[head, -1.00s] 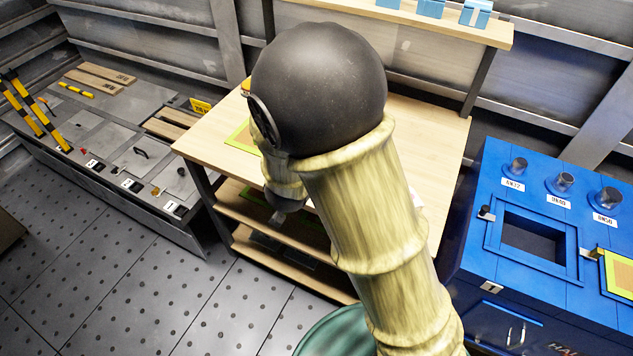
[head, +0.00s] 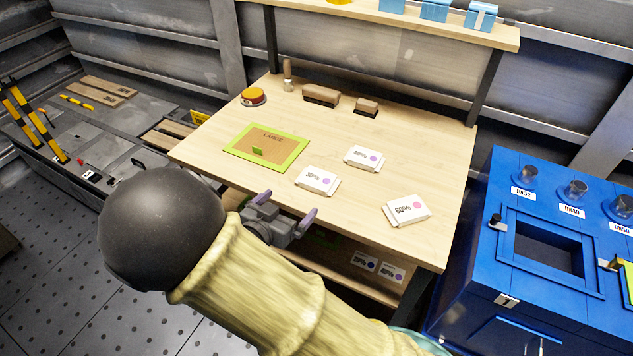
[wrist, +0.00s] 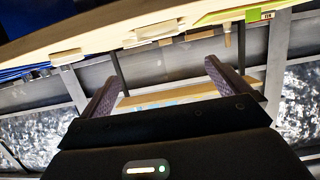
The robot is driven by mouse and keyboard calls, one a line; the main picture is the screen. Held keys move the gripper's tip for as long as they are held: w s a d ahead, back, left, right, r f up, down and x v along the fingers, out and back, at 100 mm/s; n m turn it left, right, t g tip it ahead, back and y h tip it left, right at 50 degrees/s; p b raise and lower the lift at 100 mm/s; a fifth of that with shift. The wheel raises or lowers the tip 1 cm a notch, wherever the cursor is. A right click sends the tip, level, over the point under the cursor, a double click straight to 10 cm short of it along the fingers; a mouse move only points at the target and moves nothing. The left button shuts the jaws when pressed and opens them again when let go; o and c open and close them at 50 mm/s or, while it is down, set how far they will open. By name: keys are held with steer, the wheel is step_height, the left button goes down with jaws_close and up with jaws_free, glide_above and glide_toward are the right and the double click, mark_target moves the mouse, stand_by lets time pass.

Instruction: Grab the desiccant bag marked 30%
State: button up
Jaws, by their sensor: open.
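A white desiccant bag (head: 317,180) with a pink dot lies on the wooden workbench (head: 215,150), near its front edge; its small print looks like 30%, but I cannot be sure. A second white bag (head: 364,158) with a purple dot lies behind it to the right, its number unclear. A third (head: 408,210), with a pink dot, lies at the right and seems to read 60%. My gripper (head: 285,207) is open and empty by the bench's front edge, apart from the bags. Its two fingers also show in the wrist view (wrist: 165,72).
A blue cabinet (head: 480,270) stands right.

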steer(key=b, duration=0.1)
glide_toward(317, 179)
steer(key=x, duration=0.4)
steer(key=shift+w+d+r, duration=0.1)
steer(key=shift+w+d, duration=0.05)
steer(key=shift+d, duration=0.1)
steer(key=shift+w+d, duration=0.15)
steer(key=shift+w, duration=0.25)
steer(key=shift+f+b+x, duration=0.15)
steer(key=shift+b+x, duration=0.05)
steer(key=shift+x, duration=1.15)
steer(key=shift+f+b+x, duration=0.15)
steer(key=shift+x, duration=1.2)
steer(key=shift+s, duration=0.1)
steer(key=c, duration=1)
